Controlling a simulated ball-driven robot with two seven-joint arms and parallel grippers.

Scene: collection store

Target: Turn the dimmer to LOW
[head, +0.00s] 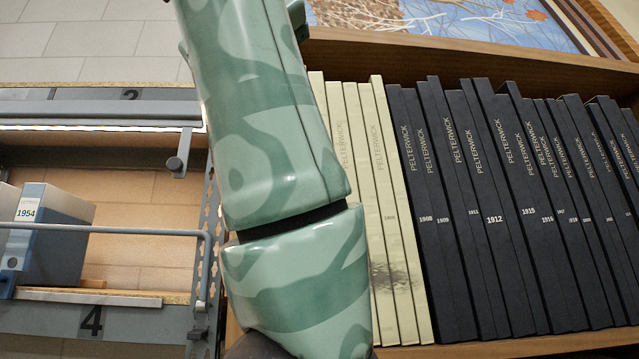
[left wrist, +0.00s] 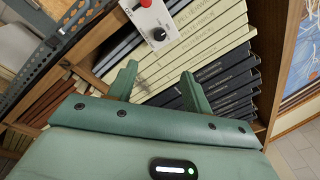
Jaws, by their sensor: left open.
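In the left wrist view, a small white control box (left wrist: 151,20) shows at the top, cut off by the picture's edge. It carries a dark round knob (left wrist: 158,34) with a light mark and a red part (left wrist: 145,3) above it. My left gripper (left wrist: 159,72) is open and empty. Its two green fingers point towards the box, and the knob shows beyond the gap between them, apart from both. In the head view, a green patterned arm link of mine covers the middle, and neither gripper shows.
Cream volumes (head: 377,160) and black volumes (head: 495,210) fill a wooden bookcase (head: 420,55). A metal rack (head: 100,110) with a lit strip, a grey knob (head: 178,163) and a blue-grey box (head: 55,225) stands at left. A framed picture (head: 450,20) is behind.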

